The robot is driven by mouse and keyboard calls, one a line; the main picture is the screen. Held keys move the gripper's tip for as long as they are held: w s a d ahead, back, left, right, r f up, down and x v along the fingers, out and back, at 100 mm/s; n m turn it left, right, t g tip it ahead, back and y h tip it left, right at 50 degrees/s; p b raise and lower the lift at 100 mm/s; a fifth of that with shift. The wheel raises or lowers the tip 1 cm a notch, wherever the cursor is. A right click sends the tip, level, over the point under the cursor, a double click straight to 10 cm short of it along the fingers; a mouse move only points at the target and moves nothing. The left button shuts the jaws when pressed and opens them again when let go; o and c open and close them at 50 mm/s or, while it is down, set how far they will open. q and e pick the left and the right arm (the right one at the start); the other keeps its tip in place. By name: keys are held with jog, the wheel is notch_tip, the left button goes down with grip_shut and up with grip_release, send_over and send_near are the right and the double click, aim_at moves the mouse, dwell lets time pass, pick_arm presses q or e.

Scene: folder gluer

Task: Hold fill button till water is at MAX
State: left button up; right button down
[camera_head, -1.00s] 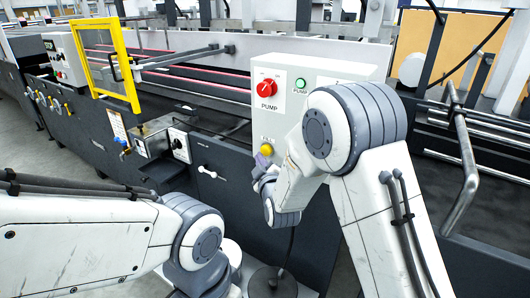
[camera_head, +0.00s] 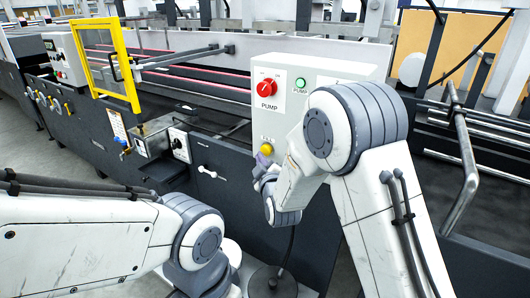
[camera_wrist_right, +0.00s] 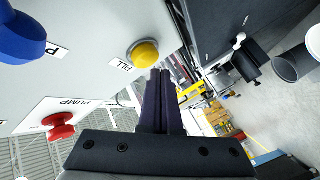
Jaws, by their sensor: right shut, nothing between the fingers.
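The yellow FILL button (camera_head: 265,149) is on the lower left of the light grey control box (camera_head: 330,68). In the right wrist view the yellow button (camera_wrist_right: 144,53) stands beside its FILL label. My right gripper (camera_head: 263,161) is shut and empty, its fingertips close to the button. In the wrist view its fingertips (camera_wrist_right: 160,72) are just beside the button's edge; I cannot tell whether they touch it. No water level or MAX mark can be made out. My left arm shows at the lower left of the head view, but its gripper is not visible.
A red PUMP knob (camera_head: 266,88) and a green button (camera_head: 300,83) are above the FILL button. A blue knob (camera_wrist_right: 20,38) is at the wrist view's corner. A yellow frame (camera_head: 105,62) and a small metal box (camera_head: 153,137) are on the machine to the left.

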jog(key=shift+w+d, duration=0.2)
jog(key=shift+w, duration=0.05)
jog(key=shift+w+d, duration=0.3)
jog(key=shift+w, duration=0.1)
dwell(0.8)
jog(key=shift+s+a, duration=0.1)
dwell(2.1)
jog(key=shift+s+a+b, duration=0.4)
jog(key=shift+s+a, duration=0.05)
jog(key=shift+s, duration=0.2)
jog(key=shift+a, duration=0.1)
jog(key=shift+s+a+b, duration=0.15)
jog(key=shift+s+a, duration=0.55)
jog(key=shift+s, duration=0.35)
jog(key=shift+s+a+b, duration=0.15)
jog(key=shift+s+a, duration=0.55)
jog(key=shift+s, duration=0.3)
